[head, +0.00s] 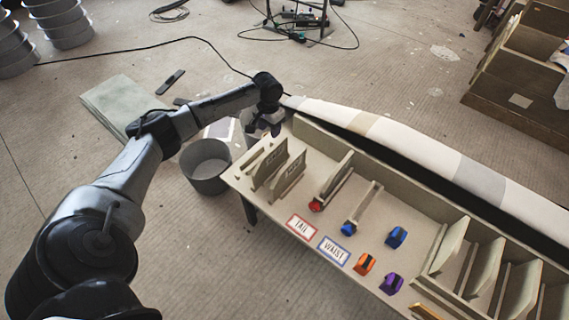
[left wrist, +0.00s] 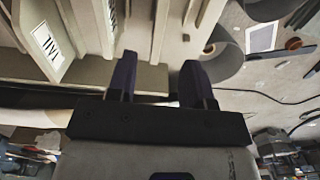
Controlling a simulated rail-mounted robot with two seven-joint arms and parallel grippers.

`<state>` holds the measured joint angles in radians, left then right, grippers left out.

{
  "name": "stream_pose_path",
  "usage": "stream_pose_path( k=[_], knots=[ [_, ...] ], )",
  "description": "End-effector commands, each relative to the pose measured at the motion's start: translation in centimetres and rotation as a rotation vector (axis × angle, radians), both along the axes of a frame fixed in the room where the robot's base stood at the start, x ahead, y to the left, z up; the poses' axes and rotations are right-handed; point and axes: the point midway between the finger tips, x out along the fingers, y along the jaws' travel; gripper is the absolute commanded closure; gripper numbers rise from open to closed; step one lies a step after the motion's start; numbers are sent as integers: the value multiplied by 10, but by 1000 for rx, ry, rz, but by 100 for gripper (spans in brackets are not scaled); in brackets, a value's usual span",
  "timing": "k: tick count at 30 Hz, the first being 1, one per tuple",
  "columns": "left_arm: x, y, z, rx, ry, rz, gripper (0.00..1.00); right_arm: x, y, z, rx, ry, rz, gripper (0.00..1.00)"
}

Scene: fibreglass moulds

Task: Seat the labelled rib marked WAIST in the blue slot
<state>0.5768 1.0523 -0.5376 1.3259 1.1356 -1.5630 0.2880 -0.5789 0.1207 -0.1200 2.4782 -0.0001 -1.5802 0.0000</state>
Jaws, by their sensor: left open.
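Two labelled ribs stand upright side by side at the left end of the bench (head: 240,181): a left rib (head: 264,175) and a right rib (head: 288,178). Their labels are too small to read surely in the head view. In the left wrist view one label reads TAIL (left wrist: 45,41); the label on the rib beside it (left wrist: 112,14) is cut off. The blue slot (head: 362,207) is a narrow rail with a blue end block, behind the WAIST card (head: 333,250), and looks empty. My left gripper (head: 264,131) is open and empty beyond the ribs, near the bench's far left corner; its fingers (left wrist: 160,82) show.
The red slot (head: 330,189) lies left of the blue one, behind the TAIL card (head: 301,227). Loose blue (head: 396,237), orange (head: 364,264) and purple (head: 391,284) pieces lie to the right. A grey bucket (head: 206,175) stands beside the bench. A long pale mould (head: 420,148) runs behind.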

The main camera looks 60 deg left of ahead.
Motion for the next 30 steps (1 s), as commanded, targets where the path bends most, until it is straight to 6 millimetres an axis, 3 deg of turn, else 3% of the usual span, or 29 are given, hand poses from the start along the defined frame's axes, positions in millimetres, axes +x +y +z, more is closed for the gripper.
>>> stream_pose_path(
  k=[13,25,30],
  knots=[
    [0,-1,-70,4,2,29,53,1,2,-30,7,-4,-4,53],
    [0,-1,-89,5,-1,27,53,-1,-1,-39,-4,0,3,53],
    [0,-1,-105,5,1,27,53,-1,-2,-52,-6,0,4,53]
  ],
)
